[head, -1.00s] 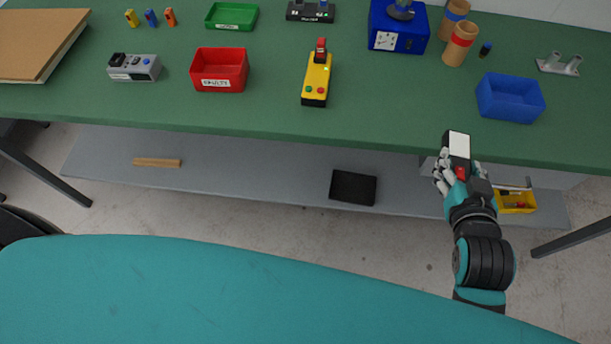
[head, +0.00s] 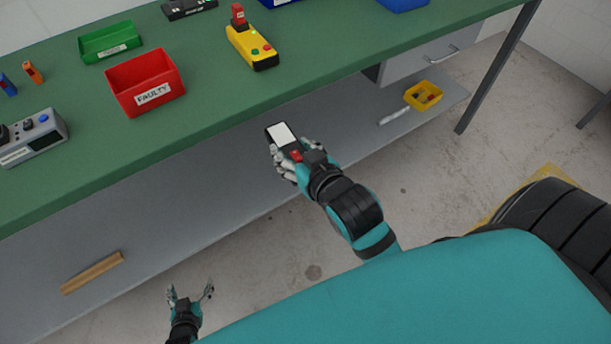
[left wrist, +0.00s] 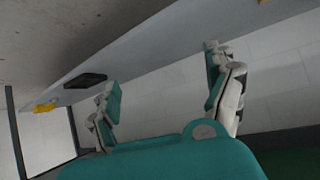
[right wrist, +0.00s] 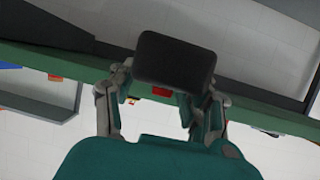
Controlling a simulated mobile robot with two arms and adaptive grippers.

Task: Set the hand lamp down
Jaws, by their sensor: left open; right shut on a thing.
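The hand lamp (head: 283,136) is a dark block with a white face and a red part. My right gripper (head: 292,160) is shut on it and holds it in front of the green table's front edge, in the air. In the right wrist view the lamp (right wrist: 175,60) shows as a dark block between the fingers (right wrist: 160,95). My left gripper (head: 190,292) is open and empty, low at the bottom of the head view. Its spread fingers (left wrist: 165,95) also show in the left wrist view with nothing between them.
On the green table (head: 205,110) stand a red bin marked FAULTY (head: 146,85), a green tray (head: 110,42), a yellow control box (head: 252,45) and a grey device (head: 32,138). Below, the grey shelf (head: 180,200) holds a wooden strip (head: 92,272) and a yellow bin (head: 424,95).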

